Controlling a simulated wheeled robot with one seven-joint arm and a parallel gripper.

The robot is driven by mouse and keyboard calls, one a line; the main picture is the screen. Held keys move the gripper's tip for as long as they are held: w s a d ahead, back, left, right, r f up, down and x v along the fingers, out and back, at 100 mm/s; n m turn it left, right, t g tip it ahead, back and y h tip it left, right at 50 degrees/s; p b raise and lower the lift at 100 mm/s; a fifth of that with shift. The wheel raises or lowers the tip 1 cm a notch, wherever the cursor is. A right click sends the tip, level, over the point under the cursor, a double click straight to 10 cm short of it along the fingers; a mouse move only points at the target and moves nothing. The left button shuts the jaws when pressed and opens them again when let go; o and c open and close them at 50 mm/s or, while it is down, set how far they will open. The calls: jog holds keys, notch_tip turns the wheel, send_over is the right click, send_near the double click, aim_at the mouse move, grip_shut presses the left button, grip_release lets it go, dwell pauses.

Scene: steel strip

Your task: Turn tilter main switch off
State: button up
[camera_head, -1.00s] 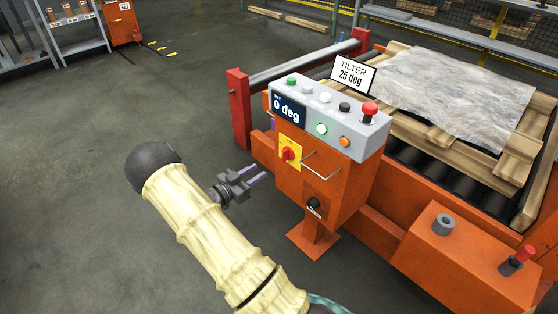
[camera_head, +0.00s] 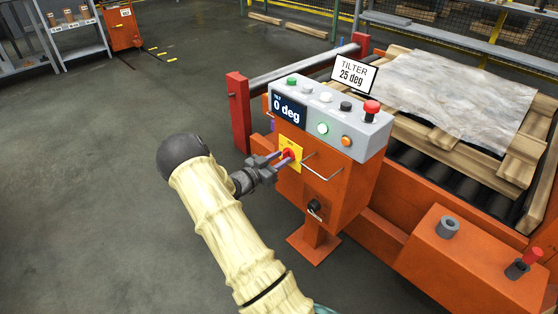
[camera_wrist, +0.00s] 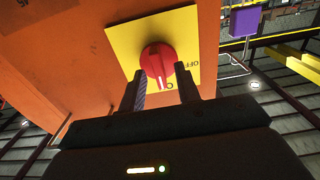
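The tilter main switch is a red rotary knob (camera_wrist: 157,62) on a yellow plate (camera_wrist: 122,40). The plate is on the orange side of the control box; the head view shows it too (camera_head: 297,149). In the wrist view the knob's ridge runs nearly upright, its lower end toward a partly hidden label at the plate's bottom edge. "OFF" is printed to the right. My gripper (camera_wrist: 162,85) is open, with one finger on each side of the knob's lower part. I cannot tell whether the fingers touch it. In the head view my gripper (camera_head: 285,159) reaches the knob from the left.
The control box's grey top (camera_head: 358,132) has several buttons, a red mushroom button (camera_head: 371,109) and a "0 deg" display (camera_head: 289,111). A wire handle (camera_head: 324,166) sticks out right of the switch. A black knob (camera_head: 314,207) is below.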

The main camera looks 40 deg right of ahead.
grip_shut()
jog(key=shift+r+n+p, duration=0.1)
jog(key=shift+n+p, duration=0.3)
jog(key=shift+p, duration=0.1)
jog(key=n+p, duration=0.3)
jog(key=n, duration=0.2)
jog(key=n+p, duration=0.3)
jog(key=n, duration=0.3)
jog(key=n+p, duration=0.3)
jog(key=n, duration=0.3)
jog(key=shift+w+f+p, duration=0.3)
jog(key=shift+f+p, duration=0.05)
jog(key=shift+f, duration=0.05)
jog(key=shift+n, duration=0.3)
jog(key=shift+o, duration=0.2)
grip_release()
